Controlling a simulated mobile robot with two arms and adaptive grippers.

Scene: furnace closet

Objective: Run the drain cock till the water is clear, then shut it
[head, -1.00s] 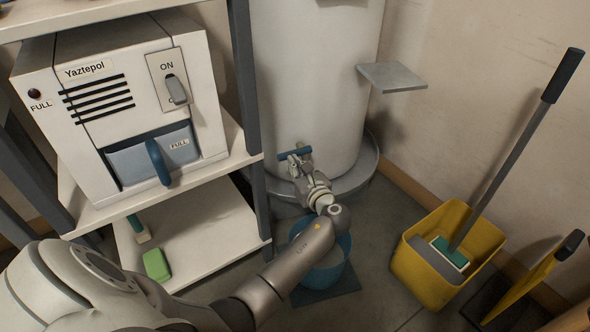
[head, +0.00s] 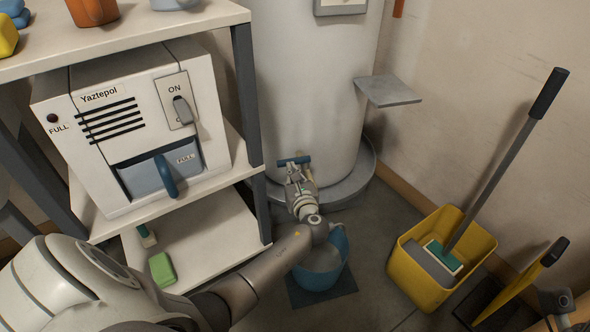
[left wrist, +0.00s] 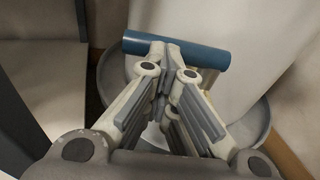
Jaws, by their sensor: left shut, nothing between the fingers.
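The drain cock's blue bar handle (head: 294,160) is low on the front of the white tank (head: 308,105). It lies crosswise, and in the left wrist view the blue bar (left wrist: 205,52) is just beyond my fingertips. My left gripper (head: 297,172) is shut and empty right at the handle; I cannot tell whether it touches. A blue bucket (head: 343,250) stands below on a dark mat (head: 325,297), partly covered by my left arm. Its inside looks pale; no stream is visible. A part of my right gripper (head: 556,303) shows at the lower right, its fingertips unclear.
A shelf unit (head: 256,95) stands left with a white Yaztepol machine (head: 130,120), and a green sponge (head: 162,269) below. A grey ledge (head: 388,91) juts beside the tank. A yellow bucket (head: 415,282) with a long-handled brush (head: 490,185) stands right. Some floor between is clear.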

